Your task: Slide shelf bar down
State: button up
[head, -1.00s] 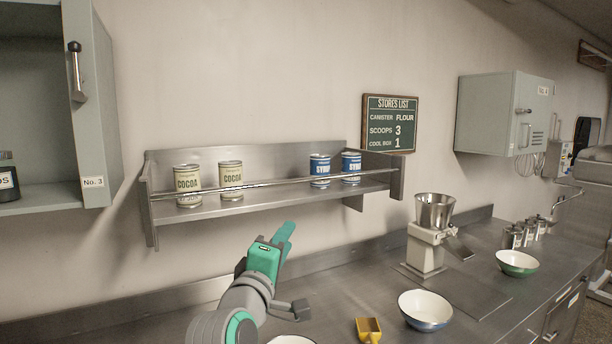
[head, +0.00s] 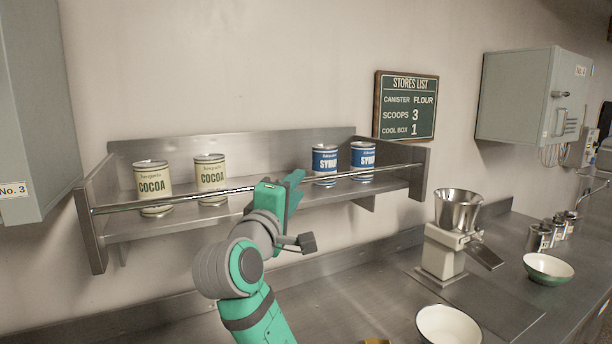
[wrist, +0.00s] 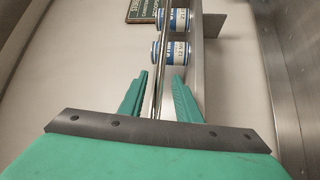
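The shelf bar (head: 225,191) is a thin metal rod across the front of the steel wall shelf (head: 140,232). It sits partway up, in front of the cans. My gripper (head: 294,190) is at the middle of the bar in the head view. In the wrist view, the bar (wrist: 161,75) runs between the two green fingers of my gripper (wrist: 162,97). The fingers are apart, with a visible gap on each side of the bar. Whether the bar lies fully at fingertip depth is unclear.
Two cocoa cans (head: 153,188) stand at the shelf's left and two syrup cans (head: 325,164) at its right, behind the bar. Below is a steel counter (head: 340,290) with a mill (head: 444,250) and bowls (head: 448,324). A grey cabinet (head: 35,110) hangs at the left.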

jog(key=x, duration=0.7)
grip_shut()
